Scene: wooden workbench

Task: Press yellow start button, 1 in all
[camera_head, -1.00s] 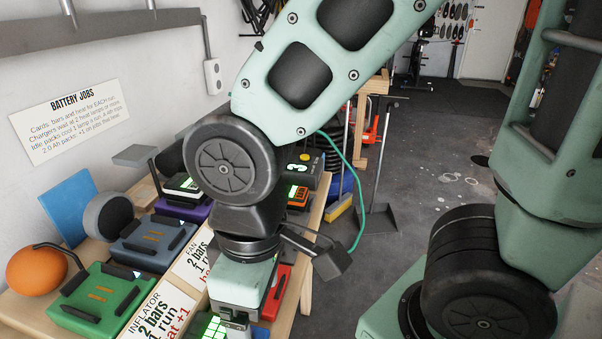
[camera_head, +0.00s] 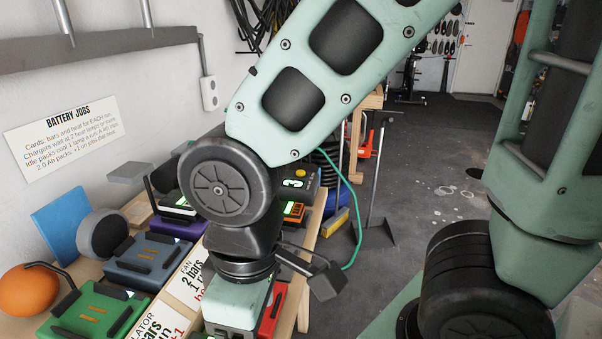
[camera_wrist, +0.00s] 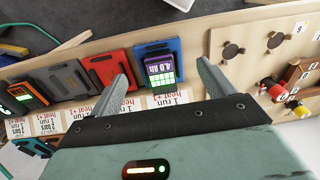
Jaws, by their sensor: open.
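A small yellow button (camera_head: 300,173) sits on top of a dark box with a lit green "3" display (camera_head: 292,184), at the far end of the bench in the head view. My arm stands in front of that box and partly hides it. My gripper shows in the wrist view (camera_wrist: 168,78), its two fingers apart with nothing held between them. A purple battery pack (camera_wrist: 157,62) marked 4.0 Ah lies beneath the gap between the fingers, apart from them. In the head view the fingertips are out of sight. My gripper is well to the near side of the button.
Green (camera_head: 92,314) and blue-grey (camera_head: 150,258) chargers, an orange ball (camera_head: 28,290) and job cards (camera_head: 186,283) crowd the bench. A red charger (camera_head: 271,310) lies beside my wrist. The wrist view shows a wooden board (camera_wrist: 262,45) with pegs. Open floor lies right of the bench.

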